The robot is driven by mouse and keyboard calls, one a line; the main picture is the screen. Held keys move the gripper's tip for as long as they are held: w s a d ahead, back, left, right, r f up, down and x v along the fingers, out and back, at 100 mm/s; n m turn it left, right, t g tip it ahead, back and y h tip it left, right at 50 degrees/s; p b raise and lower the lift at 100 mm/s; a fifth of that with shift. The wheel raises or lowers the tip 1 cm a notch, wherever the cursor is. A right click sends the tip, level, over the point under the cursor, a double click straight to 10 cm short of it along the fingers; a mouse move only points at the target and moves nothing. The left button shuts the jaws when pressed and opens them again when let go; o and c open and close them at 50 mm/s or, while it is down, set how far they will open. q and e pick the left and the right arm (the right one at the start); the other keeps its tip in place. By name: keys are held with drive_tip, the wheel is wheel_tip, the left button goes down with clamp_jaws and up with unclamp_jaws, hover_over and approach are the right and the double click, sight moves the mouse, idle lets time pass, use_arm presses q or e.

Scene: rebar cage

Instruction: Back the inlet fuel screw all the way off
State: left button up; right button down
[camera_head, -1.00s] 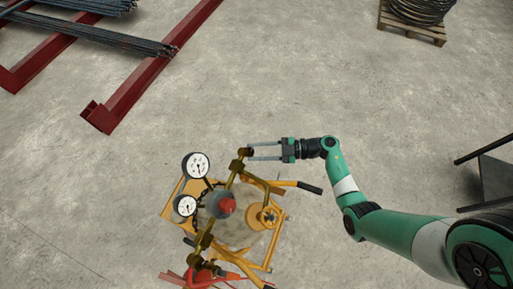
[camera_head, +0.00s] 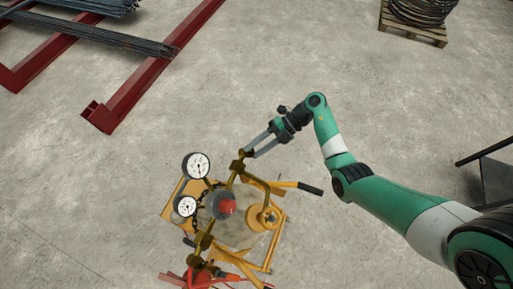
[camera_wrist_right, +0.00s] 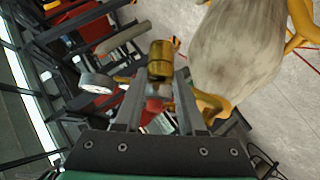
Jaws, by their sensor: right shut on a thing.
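The fuel screw (camera_head: 238,165) is a brass fitting at the upper end of the brass pipe on a yellow-framed unit (camera_head: 277,238). In the right wrist view the brass fitting (camera_wrist_right: 160,60) shows between the ends of my two fingers. My right gripper (camera_head: 248,153) is shut on it, reaching down from the upper right. Its fingers partly hide the fitting, so I cannot tell how far its thread is engaged. My left gripper is not in view.
Two white-faced gauges (camera_head: 196,165) stand left of the pipe, with a red cap (camera_head: 227,206) near its middle. A black-gripped handle (camera_head: 311,189) sticks out to the right. Red steel beams (camera_head: 143,87) lie at upper left. The concrete floor between is clear.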

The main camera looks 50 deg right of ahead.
drive_tip(key=n+g+h, duration=0.1)
drive_tip(key=n, duration=0.1)
drive_tip(key=n+g+h, duration=0.1)
drive_tip(key=n, duration=0.1)
drive_tip(key=shift+w+a+r, duration=0.1)
drive_tip(key=shift+w+r, duration=0.1)
drive_tip(key=shift+n, duration=0.3)
drive_tip(key=c, duration=0.5)
unclamp_jaws()
